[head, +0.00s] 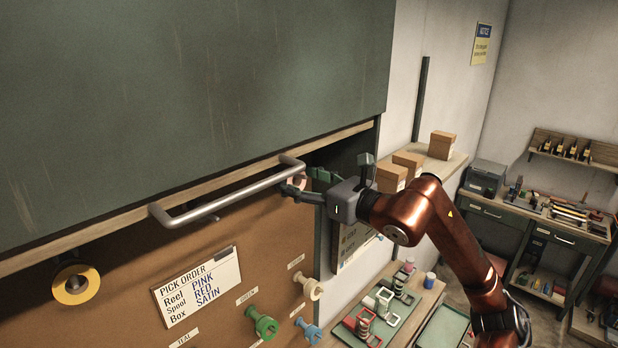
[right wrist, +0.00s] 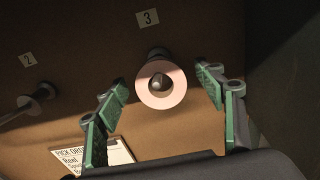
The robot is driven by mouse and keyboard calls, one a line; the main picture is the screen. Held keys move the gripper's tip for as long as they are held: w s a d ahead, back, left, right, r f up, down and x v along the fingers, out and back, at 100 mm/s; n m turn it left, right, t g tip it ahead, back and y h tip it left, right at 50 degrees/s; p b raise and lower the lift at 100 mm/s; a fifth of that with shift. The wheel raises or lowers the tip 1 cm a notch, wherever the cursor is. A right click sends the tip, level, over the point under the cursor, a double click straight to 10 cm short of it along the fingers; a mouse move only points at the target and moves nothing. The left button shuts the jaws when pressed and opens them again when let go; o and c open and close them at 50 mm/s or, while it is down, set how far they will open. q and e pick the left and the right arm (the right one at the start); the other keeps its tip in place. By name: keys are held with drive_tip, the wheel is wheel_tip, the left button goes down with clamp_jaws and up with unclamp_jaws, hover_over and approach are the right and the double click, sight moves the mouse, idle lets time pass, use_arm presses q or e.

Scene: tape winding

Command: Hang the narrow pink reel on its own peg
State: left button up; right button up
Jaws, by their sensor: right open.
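The narrow pink reel (right wrist: 146,97) is a pale pink ring, face on in the right wrist view. It sits around a peg (right wrist: 161,82) under the label 3, and the peg's rounded tip shows in its hole. In the head view a small pink part of it (head: 298,181) shows by the fingers. My right gripper (right wrist: 163,80) is open, with one green-padded finger on each side of the reel and gaps between. It also shows in the head view (head: 303,184), at the right end of the shutter handle. My left gripper is in neither view.
The raised green shutter's metal handle (head: 225,196) runs close to my right gripper. A bare peg (right wrist: 36,99) stands under label 2. A yellow reel (head: 64,290) hangs at left. Green (head: 264,325), cream (head: 310,288) and blue (head: 309,330) spools sit lower on the board.

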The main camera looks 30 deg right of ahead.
drive_tip(key=shift+w+a, duration=0.1)
drive_tip(key=shift+w, duration=0.05)
drive_tip(key=shift+c, duration=0.3)
drive_tip(key=c, duration=1.1)
drive_tip(key=shift+c, duration=0.3)
drive_tip(key=shift+r, duration=0.35)
drive_tip(key=r+b+v, duration=0.1)
drive_tip(key=b+v, duration=0.4)
drive_tip(key=v, duration=0.4)
drive_tip(key=shift+s+r+b, duration=0.25)
drive_tip(key=shift+b, duration=0.1)
